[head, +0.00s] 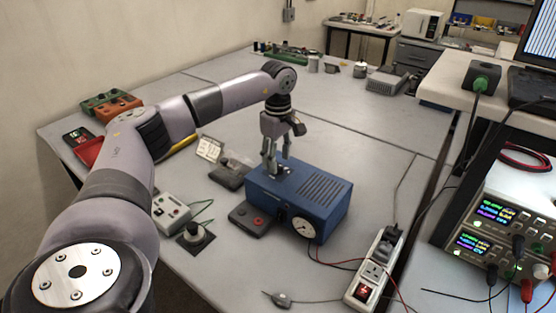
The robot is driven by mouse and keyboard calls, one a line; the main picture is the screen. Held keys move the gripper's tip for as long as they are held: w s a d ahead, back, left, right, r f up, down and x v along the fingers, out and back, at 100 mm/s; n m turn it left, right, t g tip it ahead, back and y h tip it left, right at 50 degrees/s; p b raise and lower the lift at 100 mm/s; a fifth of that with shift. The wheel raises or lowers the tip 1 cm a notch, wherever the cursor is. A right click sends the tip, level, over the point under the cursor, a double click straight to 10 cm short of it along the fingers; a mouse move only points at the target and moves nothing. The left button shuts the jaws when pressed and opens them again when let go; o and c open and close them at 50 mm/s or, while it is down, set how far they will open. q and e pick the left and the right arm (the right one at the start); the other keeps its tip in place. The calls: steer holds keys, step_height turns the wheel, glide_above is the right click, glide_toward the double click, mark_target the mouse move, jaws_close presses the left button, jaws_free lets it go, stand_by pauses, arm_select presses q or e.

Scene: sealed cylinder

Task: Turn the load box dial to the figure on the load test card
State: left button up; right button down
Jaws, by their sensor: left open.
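A blue box with a slotted top (322,188) stands on the grey bench. I take it to be the load box. A round white gauge with a needle (304,228) is on its front face; its figures are too small to read. My left gripper (279,171) points down at the left part of the box top, its fingers apart around or just above a small dark fitting that they partly hide. I cannot tell whether they touch it. A small white card (210,149) stands behind and left of the box; its writing is not readable. My right gripper is not in view.
A white switch box (171,214) and a dark knob unit (194,235) lie further left. A power strip (374,268) with cables is at the right. The bench behind is mostly clear.

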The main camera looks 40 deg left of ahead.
arm_select(q)
steer(key=shift+f, duration=1.15)
steer(key=shift+c, duration=0.5)
jaws_close()
